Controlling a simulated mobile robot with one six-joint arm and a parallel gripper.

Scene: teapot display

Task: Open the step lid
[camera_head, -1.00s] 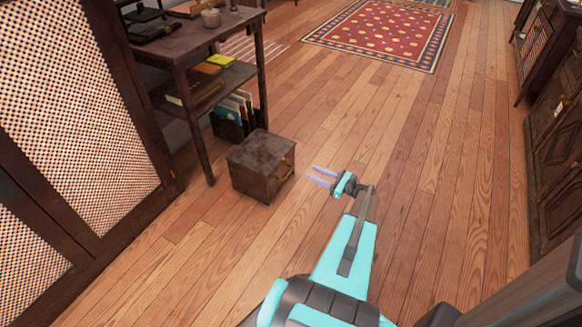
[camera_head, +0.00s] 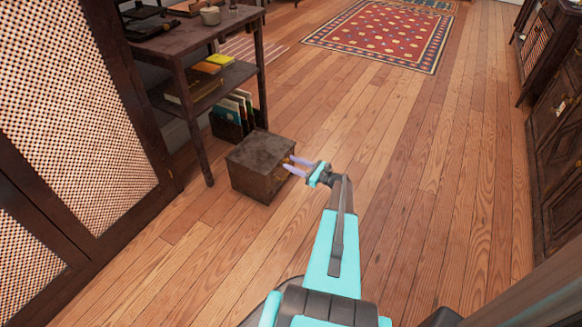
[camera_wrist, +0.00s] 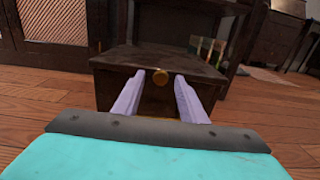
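The step (camera_head: 258,165) is a small dark brown wooden box on the floor beside the desk. Its top lid (camera_head: 262,148) lies flat and closed. My gripper (camera_head: 291,165) is at the right-hand front face of the box. Its two pale purple fingers are spread apart.
A dark desk (camera_head: 190,45) with shelves stands behind the box. A holder of files (camera_head: 235,115) is just behind it. A lattice-door cabinet (camera_head: 75,120) is at left, another cabinet (camera_head: 555,130) at right. The wooden floor (camera_head: 410,180) between is clear, with a red rug (camera_head: 385,30) beyond.

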